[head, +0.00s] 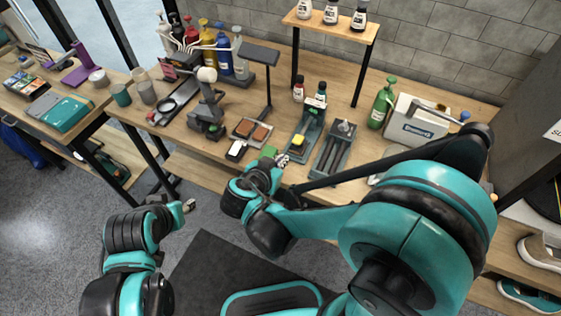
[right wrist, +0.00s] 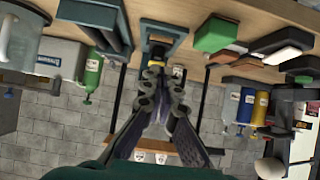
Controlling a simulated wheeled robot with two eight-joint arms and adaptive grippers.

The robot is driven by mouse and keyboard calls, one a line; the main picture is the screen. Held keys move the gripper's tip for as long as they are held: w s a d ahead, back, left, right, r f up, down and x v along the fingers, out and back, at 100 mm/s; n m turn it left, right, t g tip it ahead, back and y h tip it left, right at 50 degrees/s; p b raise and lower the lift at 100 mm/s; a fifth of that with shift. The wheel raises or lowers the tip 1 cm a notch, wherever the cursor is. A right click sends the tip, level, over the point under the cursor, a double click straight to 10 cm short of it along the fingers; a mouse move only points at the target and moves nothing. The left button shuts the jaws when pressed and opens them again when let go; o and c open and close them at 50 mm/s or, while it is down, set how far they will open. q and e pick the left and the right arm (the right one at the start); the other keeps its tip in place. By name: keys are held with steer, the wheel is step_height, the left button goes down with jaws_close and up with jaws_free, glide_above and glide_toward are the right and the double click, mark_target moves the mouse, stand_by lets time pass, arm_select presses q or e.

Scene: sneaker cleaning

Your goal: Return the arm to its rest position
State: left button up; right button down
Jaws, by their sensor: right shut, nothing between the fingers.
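My right arm reaches across the head view from the right. Its gripper (head: 276,163) is over the front edge of the workbench (head: 200,150), beside a green block (head: 268,152). In the right wrist view the two fingers of the right gripper (right wrist: 158,82) are together at the tips with nothing between them. My left arm stands at the lower left, in front of the bench. Only a small part of its gripper (head: 188,206) shows, so its jaws cannot be made out.
The bench holds a tray with a yellow sponge (head: 298,141), a brush tray (head: 333,150), brown blocks (head: 253,131), a green spray bottle (head: 381,103), a white toolbox (head: 415,124) and several pump bottles (head: 208,45). Shoes (head: 541,252) sit at the right.

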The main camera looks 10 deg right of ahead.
steer(key=shift+s, duration=0.1)
steer(key=s+d+r+n+g+y, duration=0.1)
steer(key=s+d+r+n+y, duration=0.1)
steer(key=s, duration=0.4)
steer(key=s+d+r+n+g+y, duration=0.1)
steer(key=s+d+r+n+y, duration=0.1)
steer(key=s+d+n+y, duration=0.2)
steer(key=shift+s+d+r+n+y, duration=0.4)
steer(key=shift+s+d+n, duration=0.2)
steer(key=shift+s+d, duration=0.35)
steer(key=c, duration=2.3)
jaws_free()
steer(key=shift+f, duration=0.1)
